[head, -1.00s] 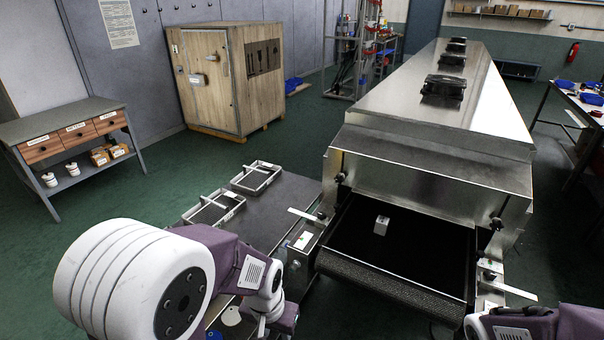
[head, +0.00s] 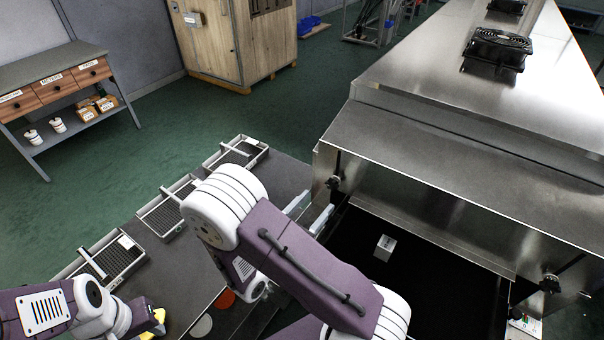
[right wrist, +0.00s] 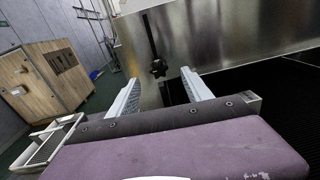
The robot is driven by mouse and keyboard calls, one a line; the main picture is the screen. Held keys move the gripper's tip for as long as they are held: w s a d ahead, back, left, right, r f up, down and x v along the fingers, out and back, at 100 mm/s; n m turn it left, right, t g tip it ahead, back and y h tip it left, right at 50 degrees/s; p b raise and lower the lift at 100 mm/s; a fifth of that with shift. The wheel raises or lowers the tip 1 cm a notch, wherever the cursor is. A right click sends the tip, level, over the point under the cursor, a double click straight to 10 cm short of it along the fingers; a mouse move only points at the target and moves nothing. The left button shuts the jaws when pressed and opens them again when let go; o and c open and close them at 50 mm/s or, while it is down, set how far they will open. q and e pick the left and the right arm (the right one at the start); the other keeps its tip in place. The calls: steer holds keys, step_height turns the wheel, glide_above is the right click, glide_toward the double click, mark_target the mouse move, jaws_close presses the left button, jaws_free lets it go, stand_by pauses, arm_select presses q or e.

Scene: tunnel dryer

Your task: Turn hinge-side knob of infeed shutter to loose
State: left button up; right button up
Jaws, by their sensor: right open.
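The infeed shutter (head: 440,225) is a shiny metal panel at the tunnel mouth, with a dark knob at each side. The left knob (head: 333,182) also shows in the right wrist view (right wrist: 159,68), below a dark vertical slot. The right knob (head: 550,284) is at the other side. I cannot tell from labels which is the hinge side. My right gripper (head: 309,211) is open and empty, close in front of the left knob. In the right wrist view its fingers (right wrist: 162,92) straddle the knob's line, apart from it. My left gripper (head: 150,322) is at lower left, its fingers unclear.
A black belt (head: 345,240) carries a small pale block (head: 385,247). A wooden cabinet (head: 215,40) and a drawer bench (head: 60,75) stand behind.

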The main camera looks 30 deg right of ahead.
mark_target(331, 185)
steer(key=shift+n+t, duration=0.3)
steer(key=shift+n, duration=0.1)
steer(key=x, duration=0.7)
steer(key=shift+w+d+f+p, duration=0.1)
steer(key=shift+f+p, duration=0.2)
steer(key=shift+p, duration=0.1)
arm_select(q)
steer(key=shift+s+a+r, duration=0.1)
steer(key=shift+s+r, duration=0.1)
steer(key=shift+r, duration=0.2)
arm_select(e)
steer(key=shift+w, duration=0.1)
jaws_close()
arm_select(q)
steer(key=shift+r, duration=0.1)
steer(key=shift+r, duration=0.1)
